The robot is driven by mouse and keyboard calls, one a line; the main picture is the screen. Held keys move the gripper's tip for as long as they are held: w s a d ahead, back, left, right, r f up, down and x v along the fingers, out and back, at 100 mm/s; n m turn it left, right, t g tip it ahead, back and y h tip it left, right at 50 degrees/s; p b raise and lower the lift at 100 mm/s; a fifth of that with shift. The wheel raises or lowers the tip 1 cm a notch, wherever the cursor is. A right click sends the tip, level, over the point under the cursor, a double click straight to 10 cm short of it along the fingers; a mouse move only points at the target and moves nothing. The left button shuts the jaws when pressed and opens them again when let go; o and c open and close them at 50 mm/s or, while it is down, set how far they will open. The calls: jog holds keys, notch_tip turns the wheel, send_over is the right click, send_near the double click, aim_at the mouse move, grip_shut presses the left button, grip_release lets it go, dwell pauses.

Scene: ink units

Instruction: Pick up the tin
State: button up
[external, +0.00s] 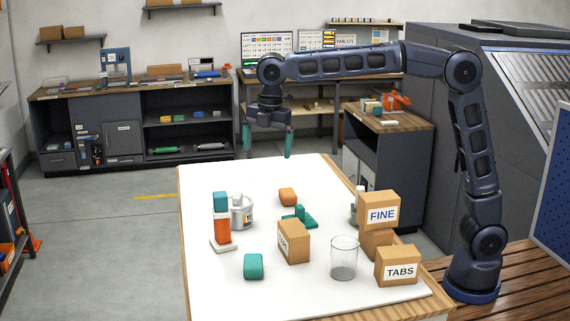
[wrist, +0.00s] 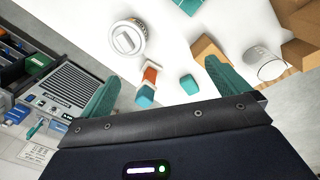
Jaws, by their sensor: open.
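The tin (external: 248,216) is a short silver-grey can with a label and something pale on top. It stands upright on the white table (external: 310,175), left of its middle, just behind an orange and teal stack (external: 222,229). In the wrist view a round, whitish tin (wrist: 139,48) seen from above lies near the top, beyond the fingers. My gripper (external: 267,143) is open and empty, fingers pointing down, above and behind the tin, near the table's back edge. In the wrist view my gripper (wrist: 160,82) has its teal fingers wide apart, with nothing between them.
An orange block (external: 287,197), a green part (external: 300,217), a teal block (external: 253,266) and a clear glass (external: 343,260) stand on the table. Cardboard boxes (external: 379,210) crowd its right side, partly hiding a grey container (external: 353,213). The table's back is clear.

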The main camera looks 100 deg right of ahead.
aim_at(236, 194)
jog(key=w+d+f+n, duration=0.3)
jog(key=w+d+f, duration=0.3)
jog(key=w, duration=0.2)
jog(key=shift+g, duration=0.4)
jog(key=f, duration=1)
jog(key=shift+w+d+f, duration=0.1)
jog(key=shift+w, duration=0.1)
jog(key=shift+s+a+f, duration=0.1)
jog(key=shift+a+f, duration=0.05)
jog(key=shift+f, duration=1.2)
jog(key=shift+s+a+f, duration=0.1)
jog(key=shift+f, duration=1.2)
jog(key=c, duration=1.3)
jog(key=shift+r, duration=0.15)
